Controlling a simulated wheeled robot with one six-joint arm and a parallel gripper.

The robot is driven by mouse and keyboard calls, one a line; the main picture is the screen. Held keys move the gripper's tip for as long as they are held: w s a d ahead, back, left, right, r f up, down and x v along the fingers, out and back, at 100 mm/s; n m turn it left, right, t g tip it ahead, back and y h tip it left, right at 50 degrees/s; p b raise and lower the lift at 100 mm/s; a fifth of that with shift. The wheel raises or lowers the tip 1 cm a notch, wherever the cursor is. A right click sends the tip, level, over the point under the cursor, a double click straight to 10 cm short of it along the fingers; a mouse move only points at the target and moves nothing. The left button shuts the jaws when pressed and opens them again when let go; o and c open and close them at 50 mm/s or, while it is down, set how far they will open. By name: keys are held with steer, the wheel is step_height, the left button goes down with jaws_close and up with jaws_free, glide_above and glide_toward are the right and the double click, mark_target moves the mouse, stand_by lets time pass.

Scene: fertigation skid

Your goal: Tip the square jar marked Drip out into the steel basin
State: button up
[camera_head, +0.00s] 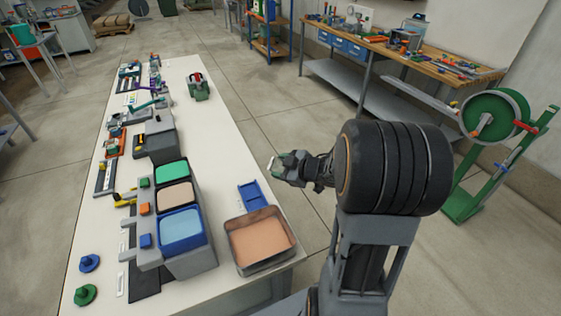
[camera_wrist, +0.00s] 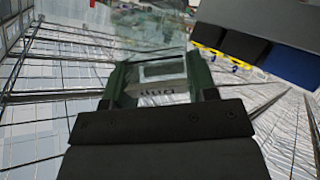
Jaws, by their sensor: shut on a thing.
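My gripper (camera_head: 287,167) is held in the air beside the right edge of the bench, up and right of the basin. It is shut on a small pale, clear-looking jar (camera_head: 274,164). In the wrist view the green fingers of my gripper (camera_wrist: 162,80) stand either side of the glassy jar (camera_wrist: 150,25). The steel basin (camera_head: 233,256) stands at the near right corner of the bench, an open square pan with a tan-orange inside. The jar is apart from the basin.
A blue tray (camera_head: 252,195) lies just behind the basin. Left of it stands a grey unit with green (camera_head: 171,173), tan (camera_head: 175,195) and blue (camera_head: 182,230) square tops. A green item (camera_head: 198,88) sits farther back. Bare bench lies between them.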

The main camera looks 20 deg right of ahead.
mark_target(276, 157)
steer(key=r+m+p, duration=0.1)
steer(key=p, duration=0.2)
steer(key=w+d+r+m+g+y+p, duration=0.1)
steer(key=p, duration=0.2)
steer(key=shift+w+d+g+p, duration=0.1)
steer(key=shift+d+g+p, duration=0.2)
steer(key=shift+p, duration=0.1)
steer(key=shift+w+d+r+m+g+y+p, duration=0.15)
steer(key=shift+m+g+y+p, duration=0.15)
steer(key=shift+m+y+p, duration=0.35)
steer(key=shift+w, duration=0.1)
